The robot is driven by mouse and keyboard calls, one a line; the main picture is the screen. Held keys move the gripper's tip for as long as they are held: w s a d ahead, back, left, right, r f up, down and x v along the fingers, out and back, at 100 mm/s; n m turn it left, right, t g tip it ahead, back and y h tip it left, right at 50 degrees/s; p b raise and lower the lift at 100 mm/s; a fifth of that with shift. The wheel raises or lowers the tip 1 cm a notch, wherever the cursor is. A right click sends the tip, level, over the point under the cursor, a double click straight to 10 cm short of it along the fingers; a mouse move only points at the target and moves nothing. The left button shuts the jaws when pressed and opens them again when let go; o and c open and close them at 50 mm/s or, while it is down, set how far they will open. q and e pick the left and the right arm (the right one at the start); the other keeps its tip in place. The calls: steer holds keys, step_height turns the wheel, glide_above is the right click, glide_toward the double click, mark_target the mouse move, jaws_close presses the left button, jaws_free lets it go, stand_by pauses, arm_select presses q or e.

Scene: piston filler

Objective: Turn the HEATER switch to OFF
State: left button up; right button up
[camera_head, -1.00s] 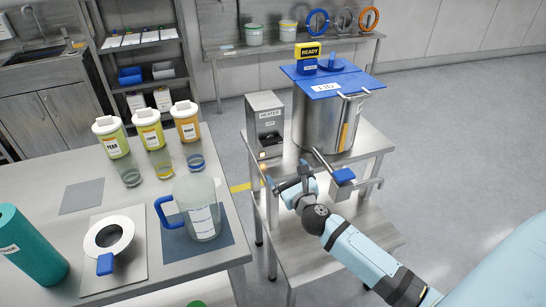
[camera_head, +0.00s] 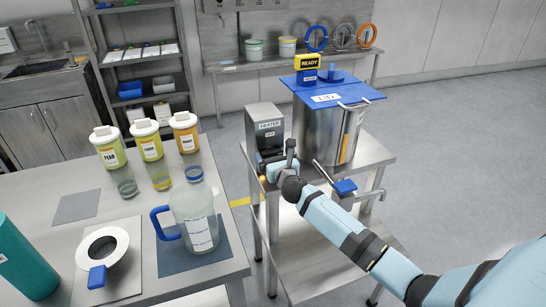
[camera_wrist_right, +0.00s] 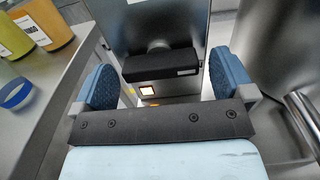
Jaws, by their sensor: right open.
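The grey HEATER box (camera_head: 265,113) stands on the steel stand, left of the big pot. Its front has a HEATER label and a smaller label that I cannot read surely. In the right wrist view the black switch handle (camera_wrist_right: 160,65) lies crosswise on the box front, with a lit orange lamp (camera_wrist_right: 147,90) below it. My right gripper (camera_head: 265,160) is close in front of the box and hides the lower front in the head view. In the wrist view its blue fingers (camera_wrist_right: 160,82) are wide apart, on either side of the handle, with nothing gripped. My left gripper is not in view.
The steel pot (camera_head: 328,130) with its blue lid (camera_head: 350,92) stands right of the box. A blue-handled valve (camera_head: 345,187) sticks out in front. The left table (camera_head: 130,215) holds a jug (camera_head: 195,215) and several bottles. Floor shows between table and stand.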

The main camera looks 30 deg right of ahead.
steer(key=shift+w, duration=0.4)
steer(key=shift+c, duration=0.5)
steer(key=c, duration=0.8)
